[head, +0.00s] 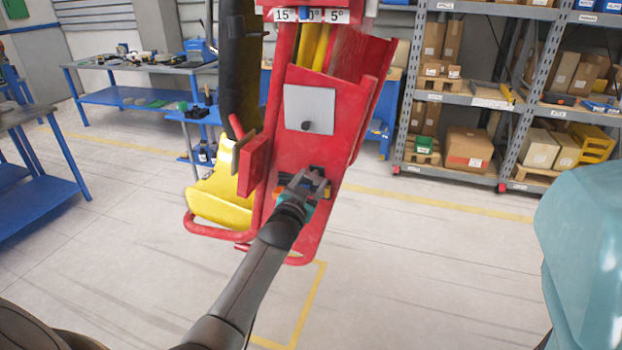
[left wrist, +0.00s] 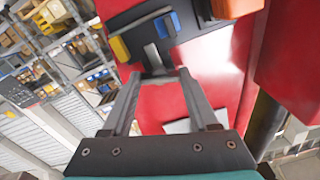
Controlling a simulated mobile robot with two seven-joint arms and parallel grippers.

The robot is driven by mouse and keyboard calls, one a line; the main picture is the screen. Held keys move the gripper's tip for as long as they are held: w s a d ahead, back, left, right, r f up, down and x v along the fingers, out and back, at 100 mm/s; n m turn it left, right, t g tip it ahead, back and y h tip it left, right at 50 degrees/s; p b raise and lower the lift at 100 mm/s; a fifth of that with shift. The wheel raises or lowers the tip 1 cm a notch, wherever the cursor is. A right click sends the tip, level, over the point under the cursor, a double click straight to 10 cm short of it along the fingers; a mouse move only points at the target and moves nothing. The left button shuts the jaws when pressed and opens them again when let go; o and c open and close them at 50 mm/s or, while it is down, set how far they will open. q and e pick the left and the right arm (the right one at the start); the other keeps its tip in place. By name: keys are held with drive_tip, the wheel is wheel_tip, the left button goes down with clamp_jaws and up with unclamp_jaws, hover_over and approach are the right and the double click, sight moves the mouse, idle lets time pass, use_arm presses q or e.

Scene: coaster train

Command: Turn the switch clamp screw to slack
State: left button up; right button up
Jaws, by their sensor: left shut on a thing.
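A red coaster train car (head: 290,150) stands upright in the middle of the head view. A dark switch plate (head: 318,170) sits low on its red face. In the left wrist view the dark plate (left wrist: 190,32) carries a yellow block (left wrist: 120,47), a blue block (left wrist: 167,25) and an orange block (left wrist: 236,6). My left gripper (head: 308,184) reaches the plate from below. Its fingers are shut on a small grey piece, the switch clamp screw (left wrist: 153,56), at the plate's edge. The fingertips partly hide the screw, and its turn angle cannot be told. My right gripper is out of view.
A pale square plate (head: 309,108) is on the red face above the switch. A yellow seat (head: 216,188) and red tube rails stick out at the left. Blue workbenches (head: 140,97) and shelves with boxes (head: 470,100) stand behind.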

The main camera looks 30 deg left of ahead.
use_arm(q)
drive_tip(key=shift+n, duration=0.7)
drive_tip(key=o, duration=1.4)
drive_tip(key=shift+s, duration=0.1)
drive_tip(key=v, duration=1.5)
drive_tip(key=shift+d+p, duration=0.15)
drive_tip(key=shift+p, duration=0.2)
